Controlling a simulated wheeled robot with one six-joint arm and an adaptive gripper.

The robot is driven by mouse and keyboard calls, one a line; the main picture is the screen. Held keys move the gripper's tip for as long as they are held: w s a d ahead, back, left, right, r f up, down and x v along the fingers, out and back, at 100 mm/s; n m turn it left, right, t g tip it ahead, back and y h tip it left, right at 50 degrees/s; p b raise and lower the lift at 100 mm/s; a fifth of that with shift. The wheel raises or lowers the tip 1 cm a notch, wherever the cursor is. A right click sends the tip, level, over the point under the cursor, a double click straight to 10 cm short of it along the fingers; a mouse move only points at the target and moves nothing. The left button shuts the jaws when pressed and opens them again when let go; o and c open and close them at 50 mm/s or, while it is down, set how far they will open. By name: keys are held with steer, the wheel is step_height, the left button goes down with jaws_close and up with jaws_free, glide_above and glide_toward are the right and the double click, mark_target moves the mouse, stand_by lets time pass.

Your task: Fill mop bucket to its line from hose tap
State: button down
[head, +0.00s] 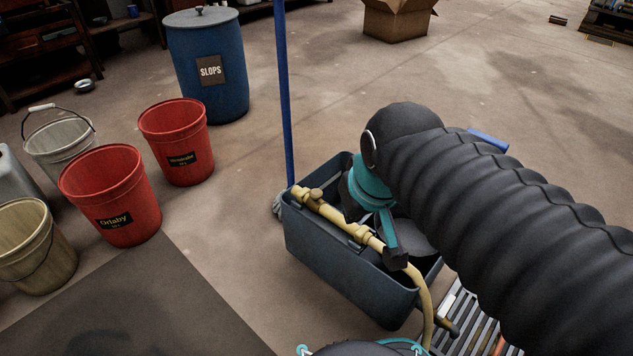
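The mop bucket (335,265) is a dark blue-grey rectangular tub on the floor, right of centre. A yellow hose tap (338,215) with a brass-coloured fitting lies slantwise over the bucket's opening. Its hose (425,295) bends down over the bucket's near right end. My gripper (396,257) reaches over the bucket, with a teal part and a dark finger beside the hose end of the tap. I cannot tell whether its fingers are closed on the tap. My arm and gripper cover much of the bucket's inside. The fill line and any water are not visible.
A blue pole (284,95) stands upright behind the bucket, with a grey mop head at its foot. Two red buckets (110,192) and other pails stand left. A blue SLOPS drum (208,65) and a cardboard box (397,18) stand behind. A slatted grate (460,315) lies right.

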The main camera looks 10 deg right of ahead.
steer(key=w+r+n+g+p, duration=0.2)
steer(key=w+n+p, duration=0.1)
steer(key=w, duration=1)
steer(key=n+g+p, duration=0.2)
steer(key=n+g, duration=0.1)
glide_above(316, 192)
step_height(316, 192, down, 6)
steer(key=shift+r, duration=0.2)
step_height(316, 192, down, 14)
steer(key=b, duration=0.2)
steer(key=shift+b, duration=0.35)
